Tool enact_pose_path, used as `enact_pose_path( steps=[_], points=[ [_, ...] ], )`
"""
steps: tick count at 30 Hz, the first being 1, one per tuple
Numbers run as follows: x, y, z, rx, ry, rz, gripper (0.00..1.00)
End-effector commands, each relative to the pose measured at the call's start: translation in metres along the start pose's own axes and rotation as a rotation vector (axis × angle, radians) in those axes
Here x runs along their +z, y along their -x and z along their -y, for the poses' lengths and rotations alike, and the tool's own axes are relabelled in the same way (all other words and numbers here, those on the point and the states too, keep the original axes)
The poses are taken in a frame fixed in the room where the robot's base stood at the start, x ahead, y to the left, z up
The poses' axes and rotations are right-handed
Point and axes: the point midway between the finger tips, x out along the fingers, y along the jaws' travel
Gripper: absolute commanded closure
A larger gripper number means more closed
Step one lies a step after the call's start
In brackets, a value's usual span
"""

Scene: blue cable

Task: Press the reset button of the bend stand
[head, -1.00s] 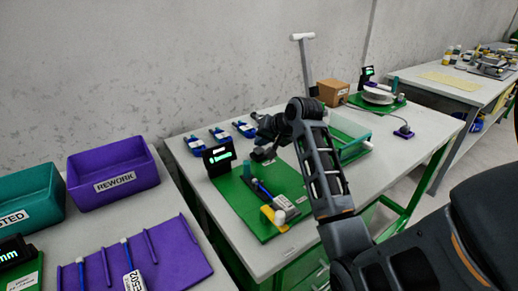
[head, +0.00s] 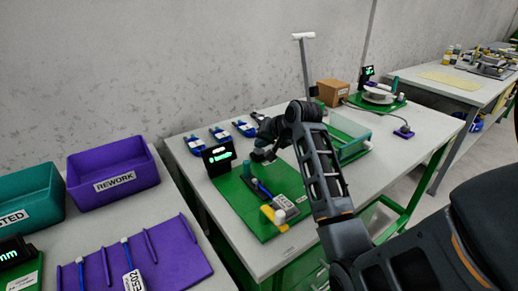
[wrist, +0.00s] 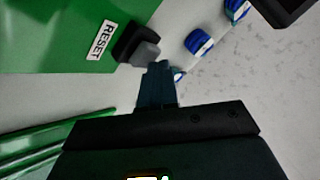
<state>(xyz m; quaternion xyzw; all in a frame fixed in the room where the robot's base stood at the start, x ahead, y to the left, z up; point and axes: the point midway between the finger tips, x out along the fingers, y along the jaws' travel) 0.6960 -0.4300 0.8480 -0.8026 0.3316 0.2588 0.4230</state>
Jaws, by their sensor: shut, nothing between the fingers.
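The bend stand is a green board (head: 228,197) on the middle table, with a small black display (head: 218,157) at its back. In the wrist view the white RESET label (wrist: 101,40) lies on the green board beside a black button housing (wrist: 132,38) with a grey cap (wrist: 145,54). My gripper (wrist: 158,68) is shut and empty, its fingertips right beside the grey cap. I cannot tell whether they touch it. In the head view my gripper (head: 266,142) hangs over the board's back right part and partly hides the button.
Several blue cable coils (head: 221,135) lie behind the board. A clear, green-edged bin (head: 348,139) stands to the right, with a cardboard box (head: 333,92) behind. A purple REWORK bin (head: 113,180) and purple rack (head: 150,262) are on the left table.

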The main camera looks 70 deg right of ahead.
Motion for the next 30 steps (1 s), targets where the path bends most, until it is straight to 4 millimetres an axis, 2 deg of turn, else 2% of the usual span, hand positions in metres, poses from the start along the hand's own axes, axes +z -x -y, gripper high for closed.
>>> enact_pose_path(
  steps=[14, 30],
  points=[
    [0.001, -0.001, -0.001, 0.001, 0.0, 0.003, 1.0],
    [-0.008, 0.012, 0.009, 0.001, 0.0, 0.002, 1.0]
  ],
)
